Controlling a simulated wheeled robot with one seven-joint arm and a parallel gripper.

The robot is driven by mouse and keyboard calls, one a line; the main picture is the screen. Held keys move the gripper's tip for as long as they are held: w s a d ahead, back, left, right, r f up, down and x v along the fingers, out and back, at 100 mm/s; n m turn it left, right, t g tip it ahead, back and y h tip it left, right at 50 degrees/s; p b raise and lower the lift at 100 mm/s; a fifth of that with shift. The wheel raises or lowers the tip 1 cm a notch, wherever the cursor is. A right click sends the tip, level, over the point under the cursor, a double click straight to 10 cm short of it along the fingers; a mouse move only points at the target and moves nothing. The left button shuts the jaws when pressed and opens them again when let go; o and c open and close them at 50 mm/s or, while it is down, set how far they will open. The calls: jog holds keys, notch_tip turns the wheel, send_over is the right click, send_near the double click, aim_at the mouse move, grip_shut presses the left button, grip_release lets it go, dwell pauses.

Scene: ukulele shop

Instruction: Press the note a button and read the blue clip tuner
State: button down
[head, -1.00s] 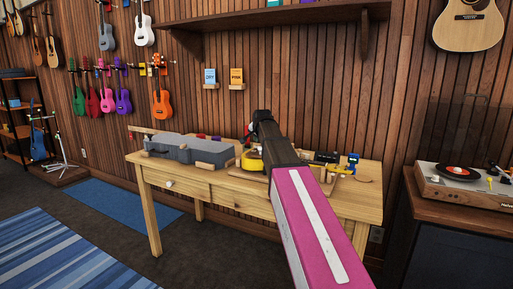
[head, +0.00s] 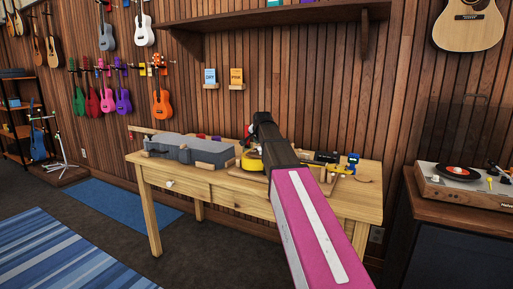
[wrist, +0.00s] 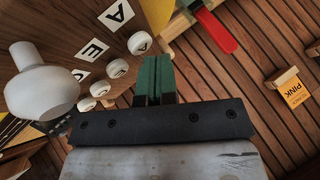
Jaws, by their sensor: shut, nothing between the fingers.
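In the wrist view, a row of round white buttons (wrist: 117,69) runs along a wooden board, with white letter cards beside it. The card with the letter A (wrist: 117,14) is at the top, and the white button nearest it (wrist: 140,43) is the note A button. My gripper (wrist: 154,60) has green fingers pressed together and empty, with the tips right beside that button; I cannot tell whether they touch it. In the head view, a small blue object (head: 352,163), perhaps the blue clip tuner, stands on the table's right side. Its reading is too small to make out.
The wooden table (head: 230,192) stands against a slatted wall. A grey case (head: 190,149) lies on its left part, and a yellow item (head: 251,160) is near my arm. In the wrist view, a white rounded knob (wrist: 42,80) stands left of the buttons. A turntable (head: 462,183) is at right.

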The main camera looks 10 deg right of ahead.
jog(key=shift+f, duration=0.5)
dwell(0.4)
jog(key=shift+r, duration=1)
jog(key=shift+r, duration=2.5)
